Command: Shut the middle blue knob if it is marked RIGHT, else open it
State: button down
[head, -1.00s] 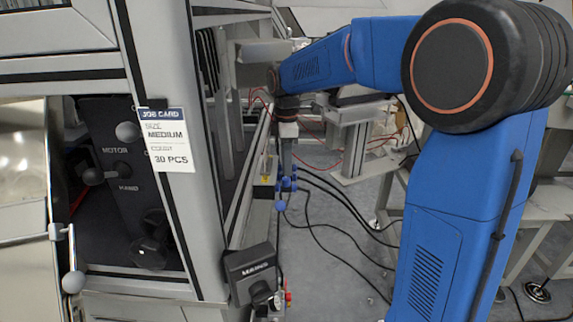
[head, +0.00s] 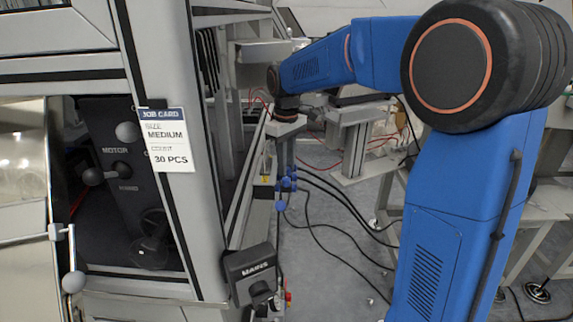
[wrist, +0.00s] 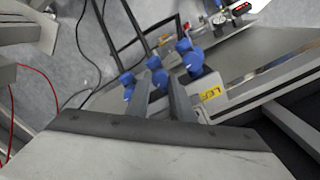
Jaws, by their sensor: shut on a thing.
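Several blue knobs stand in a row on a grey rail, best seen in the wrist view. The middle blue knob (wrist: 160,77) is between the two grey fingers of my gripper (wrist: 163,80), which is shut on it. One blue knob (wrist: 127,81) is just left of the fingers and another (wrist: 191,60) is to the right.
A grey machine frame with a job card (head: 167,140) stands left of my arm. A black switch box (head: 252,272) is below the knobs. Black hoses (head: 340,205) and red wires run near the knobs. Gauges (wrist: 218,22) sit behind them in the wrist view.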

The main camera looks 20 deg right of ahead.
aim_at(288, 168)
jog(key=m, duration=0.4)
jog(key=shift+m, duration=2.1)
jog(key=c, duration=1.6)
grip_release()
jog(key=shift+d, duration=0.1)
jog(key=shift+o, duration=0.2)
jog(key=shift+r, duration=0.1)
notch_tip(288, 168, up, 7)
jog(key=shift+r, duration=0.4)
jog(key=shift+s+d, duration=0.1)
